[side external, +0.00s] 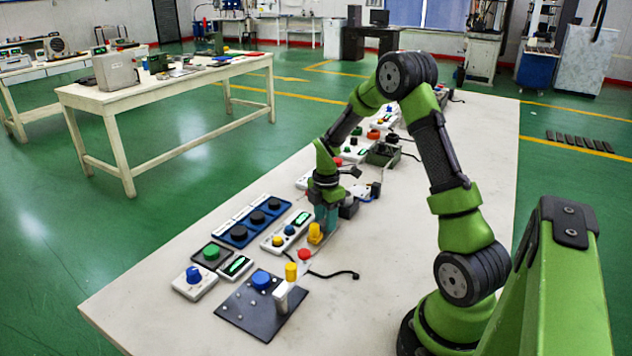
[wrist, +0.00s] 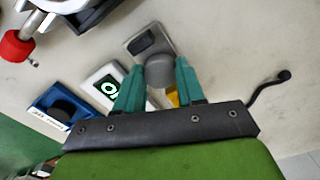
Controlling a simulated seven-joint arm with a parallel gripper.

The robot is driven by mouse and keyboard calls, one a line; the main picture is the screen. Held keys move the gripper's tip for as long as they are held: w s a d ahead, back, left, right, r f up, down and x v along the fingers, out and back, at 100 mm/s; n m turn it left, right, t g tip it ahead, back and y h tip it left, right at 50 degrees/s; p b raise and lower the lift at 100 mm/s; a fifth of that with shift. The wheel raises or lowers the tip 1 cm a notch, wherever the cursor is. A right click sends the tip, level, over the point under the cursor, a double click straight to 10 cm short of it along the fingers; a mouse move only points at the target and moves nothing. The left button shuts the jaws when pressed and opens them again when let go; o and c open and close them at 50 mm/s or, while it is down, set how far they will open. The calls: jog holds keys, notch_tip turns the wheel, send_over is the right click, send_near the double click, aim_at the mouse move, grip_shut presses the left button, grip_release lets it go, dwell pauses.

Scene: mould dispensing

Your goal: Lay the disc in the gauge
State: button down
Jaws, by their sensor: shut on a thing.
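My gripper (wrist: 160,88) has its teal fingers shut on a grey round piece (wrist: 159,72), which I take for the disc. In the side view my gripper (side external: 325,217) is low over the table, and the piece in it cannot be made out. A light device with a lit green display (side external: 301,219), possibly the gauge, lies just left of my gripper; a lit display (wrist: 109,87) also shows left of the fingers in the wrist view. A yellow part (side external: 315,234) is close beside the fingers, partly hidden in the wrist view.
A blue panel with several black knobs (side external: 240,233) lies left of the gripper. A dark plate (side external: 246,312) with a blue knob and a post stands nearer the camera. A grey block with a dark top (wrist: 149,40) sits beyond the fingers. Bare table lies to the right.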

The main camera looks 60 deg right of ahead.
jog(key=shift+f, duration=0.3)
dwell(0.5)
jog(key=c, duration=0.6)
grip_release()
jog(key=shift+r, duration=3.55)
